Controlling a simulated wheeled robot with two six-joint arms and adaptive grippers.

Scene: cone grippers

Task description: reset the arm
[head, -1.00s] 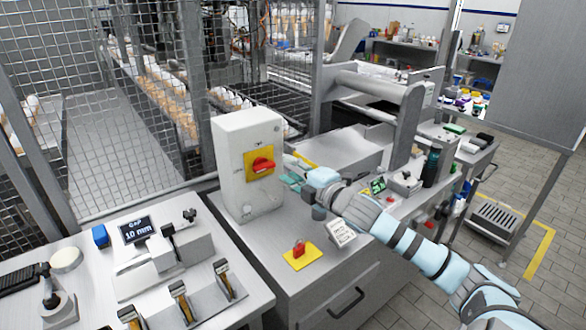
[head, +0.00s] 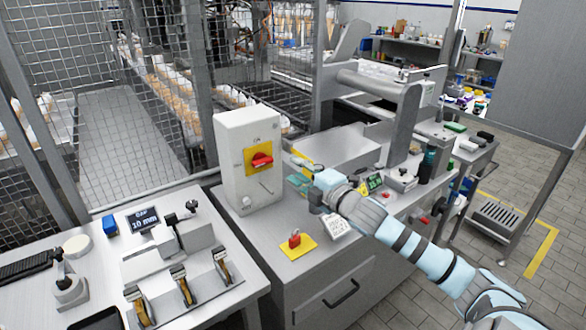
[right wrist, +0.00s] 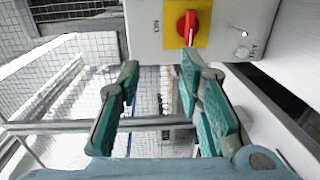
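My right arm comes in from the lower right in the head view. Its right gripper (head: 300,180) is beside the right side of a white switch box (head: 232,165). The box has a yellow plate and a red rotary switch (head: 262,160). In the right wrist view the two green-padded fingers of the right gripper (right wrist: 165,98) are spread apart with nothing between them. The red switch also shows there (right wrist: 187,27), beyond the fingertips. My left gripper is not in either view.
A gauge with a "10 mm" display (head: 143,222) stands on the left table. Wire mesh fencing (head: 120,100) rises behind.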

